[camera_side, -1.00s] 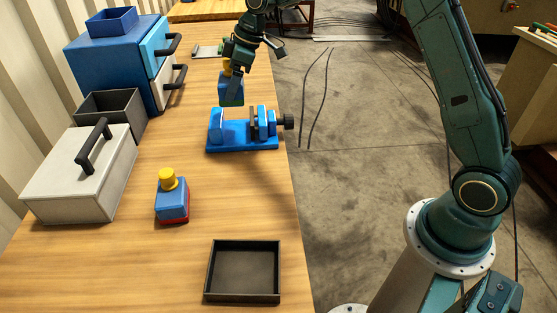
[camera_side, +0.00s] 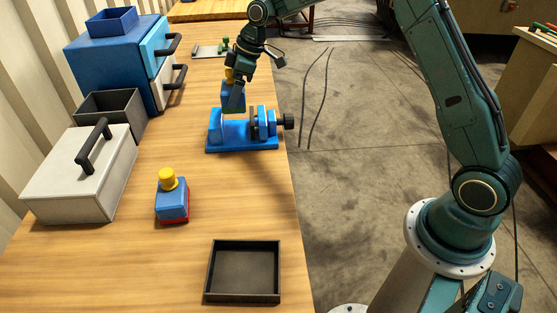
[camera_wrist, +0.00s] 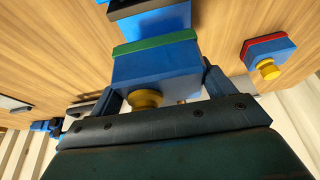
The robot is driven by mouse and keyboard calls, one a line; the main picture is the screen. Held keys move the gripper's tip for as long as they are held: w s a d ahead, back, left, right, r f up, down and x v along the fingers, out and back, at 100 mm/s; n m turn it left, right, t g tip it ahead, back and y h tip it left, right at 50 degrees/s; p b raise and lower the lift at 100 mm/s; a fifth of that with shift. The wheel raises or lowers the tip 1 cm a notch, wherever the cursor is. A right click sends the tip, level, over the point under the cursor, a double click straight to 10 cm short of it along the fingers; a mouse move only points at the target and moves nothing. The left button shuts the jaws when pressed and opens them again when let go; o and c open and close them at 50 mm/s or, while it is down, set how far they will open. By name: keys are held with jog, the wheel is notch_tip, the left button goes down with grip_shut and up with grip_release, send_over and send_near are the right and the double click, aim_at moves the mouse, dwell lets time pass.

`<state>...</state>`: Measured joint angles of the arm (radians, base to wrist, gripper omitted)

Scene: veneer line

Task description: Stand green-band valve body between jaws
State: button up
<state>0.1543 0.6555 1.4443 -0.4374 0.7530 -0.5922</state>
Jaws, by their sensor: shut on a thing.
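The green-band valve body (camera_wrist: 155,65) is a blue block with a green band at its base and a yellow knob. My gripper (camera_wrist: 162,84) is shut on it. In the side view my gripper (camera_side: 236,98) holds the valve body (camera_side: 228,101) about upright, knob up, low over the blue vise (camera_side: 240,146). The finger partly hides it there. The vise's jaws (camera_side: 215,127) stand apart, and the valve body is over the gap near the left jaw; I cannot tell whether it touches. The vise also shows beyond the green band in the wrist view (camera_wrist: 155,20).
A red-band valve body (camera_side: 172,203) with a yellow knob stands nearer on the bench. A black tray (camera_side: 243,296) lies at the front. A grey toolbox (camera_side: 75,185), a dark open bin (camera_side: 112,110) and a blue drawer cabinet (camera_side: 105,65) line the left side.

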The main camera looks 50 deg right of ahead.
jog(key=shift+f, duration=4.1)
jog(key=o, duration=1.2)
jog(key=shift+o, duration=0.2)
jog(key=shift+f, duration=0.1)
jog(key=v, duration=1.4)
